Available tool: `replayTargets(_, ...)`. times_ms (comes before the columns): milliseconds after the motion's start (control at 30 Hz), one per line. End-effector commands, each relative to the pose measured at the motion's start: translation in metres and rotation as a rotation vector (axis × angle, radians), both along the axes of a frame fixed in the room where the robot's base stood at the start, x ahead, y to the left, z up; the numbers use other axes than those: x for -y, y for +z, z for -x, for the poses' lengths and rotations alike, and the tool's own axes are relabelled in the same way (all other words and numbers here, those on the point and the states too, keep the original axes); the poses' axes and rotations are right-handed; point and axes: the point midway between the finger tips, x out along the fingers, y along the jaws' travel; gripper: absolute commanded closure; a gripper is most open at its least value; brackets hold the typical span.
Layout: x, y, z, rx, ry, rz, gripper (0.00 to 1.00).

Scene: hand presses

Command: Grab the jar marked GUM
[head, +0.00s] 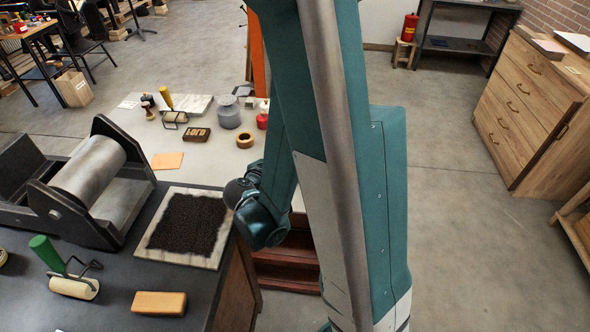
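No jar with a readable GUM mark shows in the head view. On the pale table (140,140) at the back, a grey round tub (229,113) and a small red container (263,119) stand side by side, with no word readable on either. My gripper (238,193) seems to be the dark rounded part at the end of my teal wrist, beside the right edge of the inked slab. Its fingers cannot be made out, so whether it is open or shut is hidden. My arm covers the middle of the view and anything behind it.
A roller press (90,175) stands on the dark bench at left. Near it are a framed black slab (186,224), a green-handled roller (72,278) and a wooden block (159,303). A lettered block (196,135) and an amber ring (245,140) lie on the pale table.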

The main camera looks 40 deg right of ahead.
Motion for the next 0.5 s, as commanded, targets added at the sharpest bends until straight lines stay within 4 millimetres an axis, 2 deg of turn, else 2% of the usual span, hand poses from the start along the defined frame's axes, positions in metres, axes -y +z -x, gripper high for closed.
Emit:
replayTargets(200,0.0,0.0,0.0001,0.0,0.0,0.0,0.46)
replayTargets(500,-0.0001,0.0,0.0,0.0,0.0,0.0,0.82)
